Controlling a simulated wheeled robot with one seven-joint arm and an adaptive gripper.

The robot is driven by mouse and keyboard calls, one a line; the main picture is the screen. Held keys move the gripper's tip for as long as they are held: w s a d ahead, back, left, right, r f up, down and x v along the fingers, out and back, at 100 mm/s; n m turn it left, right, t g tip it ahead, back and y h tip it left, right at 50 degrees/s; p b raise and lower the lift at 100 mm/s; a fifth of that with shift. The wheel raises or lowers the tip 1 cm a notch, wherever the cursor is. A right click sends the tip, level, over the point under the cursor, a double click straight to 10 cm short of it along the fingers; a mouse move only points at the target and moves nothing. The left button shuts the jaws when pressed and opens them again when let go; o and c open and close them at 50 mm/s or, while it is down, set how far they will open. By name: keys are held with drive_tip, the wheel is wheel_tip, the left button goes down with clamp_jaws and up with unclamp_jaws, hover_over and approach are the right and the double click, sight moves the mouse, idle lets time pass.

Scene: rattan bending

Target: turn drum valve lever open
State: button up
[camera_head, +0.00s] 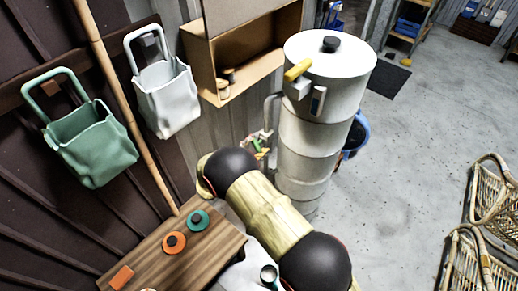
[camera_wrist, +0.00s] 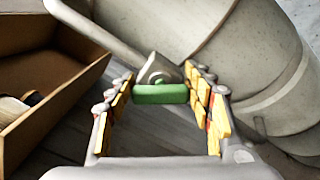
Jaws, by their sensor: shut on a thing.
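The white drum (camera_head: 325,125) stands upright against the wall in the head view; its pale curved side fills the upper right of the wrist view (camera_wrist: 235,45). A grey pipe (camera_head: 270,108) runs down beside it and ends, in the wrist view, at a grey bracket (camera_wrist: 158,70) with a round pivot. A green lever grip (camera_wrist: 160,94) lies crosswise just before that bracket. My gripper (camera_wrist: 161,84) is shut on this green grip, one yellow-padded finger at each end. In the head view my gripper (camera_head: 259,143) is small beside the drum, partly hidden by my arm.
A yellow handle (camera_head: 298,69) sticks out near the drum's top. An open cardboard-brown box (camera_head: 245,70) is on the wall left of the drum. A wooden table (camera_head: 205,250) is below left. A blue round thing (camera_head: 357,132) is behind the drum.

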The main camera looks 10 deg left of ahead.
drive_tip(key=m+b, duration=0.4)
drive_tip(key=m, duration=0.1)
drive_tip(key=shift+d+f+b, duration=0.1)
drive_tip(key=shift+f+b, duration=0.2)
drive_tip(key=shift+r+m+b, duration=0.1)
drive_tip(key=shift+m+b, duration=0.75)
drive_tip(key=shift+m, duration=0.25)
drive_tip(key=shift+w+r+m, duration=0.1)
drive_tip(key=shift+r+m, duration=0.1)
drive_tip(key=shift+m, duration=0.1)
drive_tip(key=o, duration=1.2)
drive_tip(key=shift+f, duration=0.1)
drive_tip(key=shift+c, duration=0.2)
drive_tip(key=shift+f, duration=0.1)
drive_tip(key=v, duration=1.2)
